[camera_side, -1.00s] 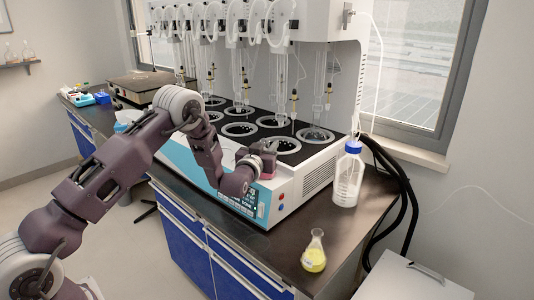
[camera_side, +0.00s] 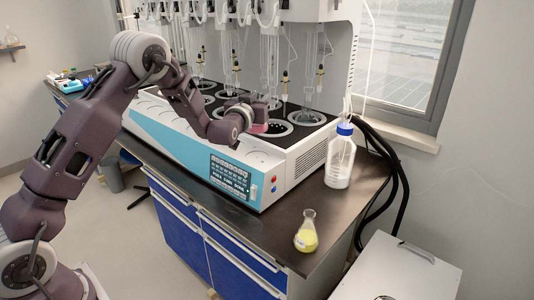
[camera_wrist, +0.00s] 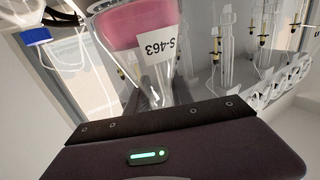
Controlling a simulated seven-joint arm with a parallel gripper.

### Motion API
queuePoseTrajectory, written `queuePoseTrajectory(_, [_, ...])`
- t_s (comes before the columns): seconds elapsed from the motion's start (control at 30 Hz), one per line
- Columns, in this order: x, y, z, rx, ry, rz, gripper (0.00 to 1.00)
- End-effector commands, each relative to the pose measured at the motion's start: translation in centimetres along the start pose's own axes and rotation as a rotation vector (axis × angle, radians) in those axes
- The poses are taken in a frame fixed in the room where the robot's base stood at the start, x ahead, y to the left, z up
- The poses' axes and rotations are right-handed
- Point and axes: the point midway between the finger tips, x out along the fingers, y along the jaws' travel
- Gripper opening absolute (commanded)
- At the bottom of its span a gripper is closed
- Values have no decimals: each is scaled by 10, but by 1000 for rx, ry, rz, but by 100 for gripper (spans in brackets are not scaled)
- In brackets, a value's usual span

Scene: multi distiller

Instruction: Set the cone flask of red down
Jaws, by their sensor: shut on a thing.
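My gripper (camera_wrist: 160,95) is shut on a cone flask of red liquid (camera_wrist: 135,28). In the wrist view the flask shows pinkish red, upside down in the picture, with a white label "S-463". In the side view the red of the flask (camera_side: 260,128) shows small beside my gripper (camera_side: 250,115), over the top of the distiller (camera_side: 228,168) near its front right well. My wrist hides part of it there. I cannot tell whether the flask touches the surface beneath it.
A cone flask of yellow liquid (camera_side: 306,234) stands on the dark counter (camera_side: 282,212) near its front right edge. A blue-capped bottle (camera_side: 341,160) stands right of the distiller. Glass tubes (camera_side: 309,70) hang over the wells. Some counter between flask and bottle is clear.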

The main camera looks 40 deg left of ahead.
Motion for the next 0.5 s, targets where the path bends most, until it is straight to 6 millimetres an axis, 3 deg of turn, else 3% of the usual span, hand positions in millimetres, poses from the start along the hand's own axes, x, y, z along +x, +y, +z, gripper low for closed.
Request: queuePoseTrajectory(0.5, [-1,1,-55,-1,2,3,0])
